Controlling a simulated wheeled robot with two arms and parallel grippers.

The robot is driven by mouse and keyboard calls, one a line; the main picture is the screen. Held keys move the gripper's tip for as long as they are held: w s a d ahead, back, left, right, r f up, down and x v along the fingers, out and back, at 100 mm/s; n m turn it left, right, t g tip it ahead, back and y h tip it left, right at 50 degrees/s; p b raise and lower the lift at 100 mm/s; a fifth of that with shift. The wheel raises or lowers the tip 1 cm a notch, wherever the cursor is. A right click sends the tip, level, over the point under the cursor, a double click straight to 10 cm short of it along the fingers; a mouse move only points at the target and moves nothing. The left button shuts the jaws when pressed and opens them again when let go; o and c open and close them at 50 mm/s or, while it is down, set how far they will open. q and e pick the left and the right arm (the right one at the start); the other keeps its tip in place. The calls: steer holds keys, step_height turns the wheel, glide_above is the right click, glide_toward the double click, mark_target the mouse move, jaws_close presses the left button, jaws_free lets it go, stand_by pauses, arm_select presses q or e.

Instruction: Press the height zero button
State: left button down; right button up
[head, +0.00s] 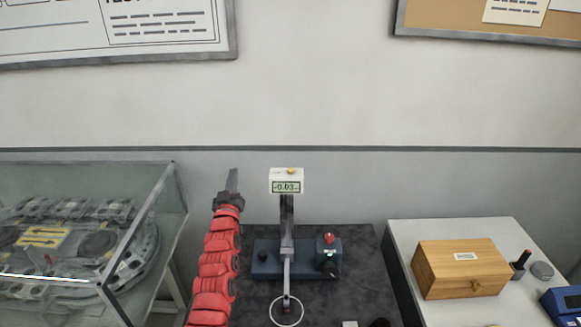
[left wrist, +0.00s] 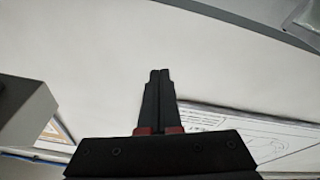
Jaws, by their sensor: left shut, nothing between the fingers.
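A height gauge with a white display head (head: 286,187) stands on the dark grey table. Its screen reads about 0.03, perhaps with a minus sign. A small yellow button (head: 291,170) sits on top of the head. My left gripper (head: 232,172) points up, left of the display head and at about its height in the picture, apart from it. In the left wrist view, the fingers of my left gripper (left wrist: 160,72) are together, with nothing between them. A grey box-like part (left wrist: 25,110), possibly the display head, shows at the left there. My right gripper is not in view.
The gauge's blue base (head: 268,262) carries a red button (head: 329,238) and a green light. A glass case (head: 85,235) stands at the left. A wooden box (head: 462,268) sits on the white table at the right. The wall behind is bare at gripper height.

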arm_select(q)
steer(key=w+d+r+g+h, duration=0.2)
steer(key=w+d+r+g, duration=0.1)
steer(key=w, duration=0.2)
step_height(320, 180, up, 16)
steer(key=m+g+h, duration=0.4)
steer(key=g+h, duration=0.1)
steer(key=g, duration=0.7)
glide_above(291, 171)
steer(key=shift+a+f, duration=0.1)
steer(key=shift+a, duration=0.3)
step_height(291, 171, down, 8)
steer(key=b, duration=0.2)
steer(key=shift+r+b, duration=0.2)
steer(key=shift+b, duration=0.1)
steer(key=shift+f+b, duration=0.35)
steer(key=shift+f, duration=0.25)
